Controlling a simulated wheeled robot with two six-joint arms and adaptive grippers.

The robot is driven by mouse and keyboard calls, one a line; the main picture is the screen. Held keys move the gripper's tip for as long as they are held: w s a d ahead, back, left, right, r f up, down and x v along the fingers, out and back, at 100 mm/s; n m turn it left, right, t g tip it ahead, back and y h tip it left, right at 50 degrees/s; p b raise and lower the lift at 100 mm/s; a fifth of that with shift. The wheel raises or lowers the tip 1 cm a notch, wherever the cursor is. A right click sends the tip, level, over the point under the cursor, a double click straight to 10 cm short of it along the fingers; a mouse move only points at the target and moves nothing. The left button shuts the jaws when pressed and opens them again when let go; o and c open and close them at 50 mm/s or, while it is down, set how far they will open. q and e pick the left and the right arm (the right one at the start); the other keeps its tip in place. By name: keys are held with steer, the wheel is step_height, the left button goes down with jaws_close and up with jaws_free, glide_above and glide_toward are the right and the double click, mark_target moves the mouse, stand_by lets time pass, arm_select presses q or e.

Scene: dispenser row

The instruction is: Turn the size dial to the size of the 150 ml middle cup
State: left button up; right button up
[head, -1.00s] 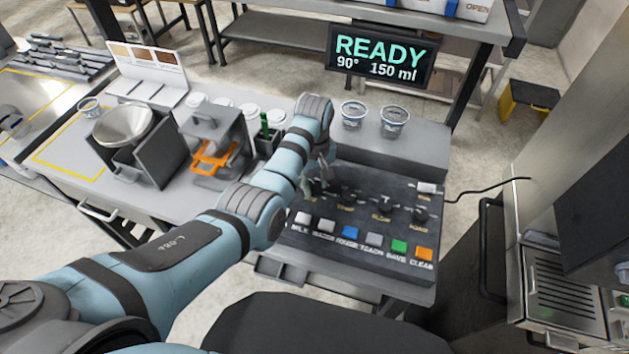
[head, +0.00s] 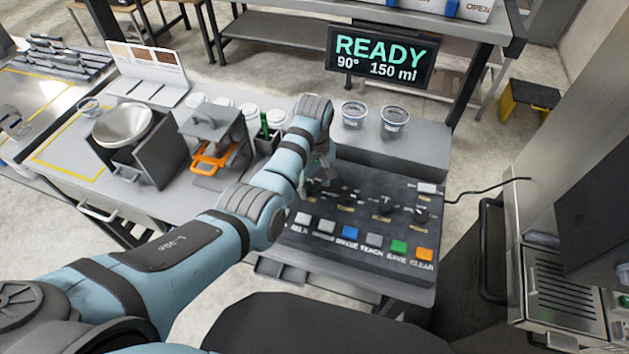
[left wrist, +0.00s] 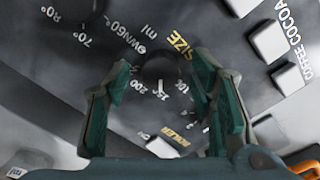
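The size dial (left wrist: 160,70) is a dark round knob on the black panel, beside the yellow word SIZE, in the left wrist view. A white mark on it points toward the figure that begins 15, between 200 and 100. My left gripper (left wrist: 162,66) is open, with one finger on each side of the knob; whether either touches it is hard to tell. In the head view my left gripper (head: 325,165) is over the panel's left part and hides much of the dial. The display (head: 381,57) reads READY, 90° and 150 ml. My right gripper is not in view.
Coloured buttons (head: 399,246) line the panel's front edge, and other dark knobs (head: 386,201) stand to the right. Two clear cups (head: 394,121) stand on the ledge behind. A metal bowl (head: 122,126) and an orange-handled device (head: 214,157) are on the left.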

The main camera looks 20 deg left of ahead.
mark_target(315, 185)
arm_select(q)
step_height(315, 185, up, 8)
steer(key=shift+f, duration=0.2)
steer(key=shift+d+f, duration=0.1)
stand_by(0.5)
